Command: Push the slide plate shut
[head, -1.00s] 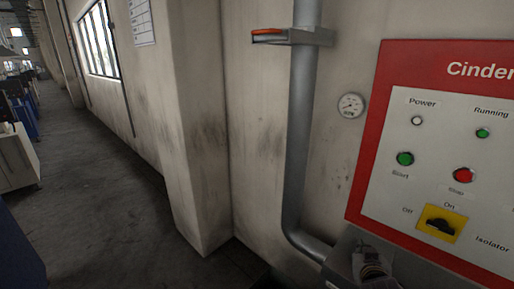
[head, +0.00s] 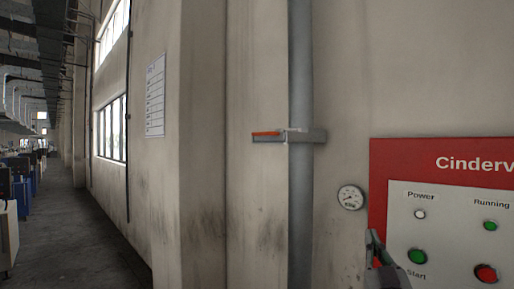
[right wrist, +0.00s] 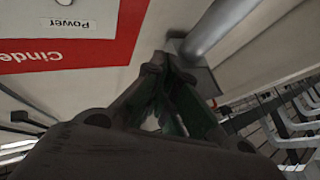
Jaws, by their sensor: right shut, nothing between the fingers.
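The slide plate (head: 268,138) is a thin flat plate with an orange-red edge. It sticks out to the left of the grey gate housing (head: 308,136) on the upright pipe (head: 301,220) in the head view. My right gripper (head: 371,238) is low and to the right of the plate, apart from it, in front of the control panel's left edge. In the right wrist view its fingers (right wrist: 168,62) are shut and empty. My left gripper is not in view.
The red-framed control panel (head: 378,175) with lamps and buttons stands close at the right. A round gauge (head: 351,197) is on the wall between pipe and panel. A wall pillar (head: 203,120) is left of the plate. Open floor (head: 85,235) runs down the hall at the left.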

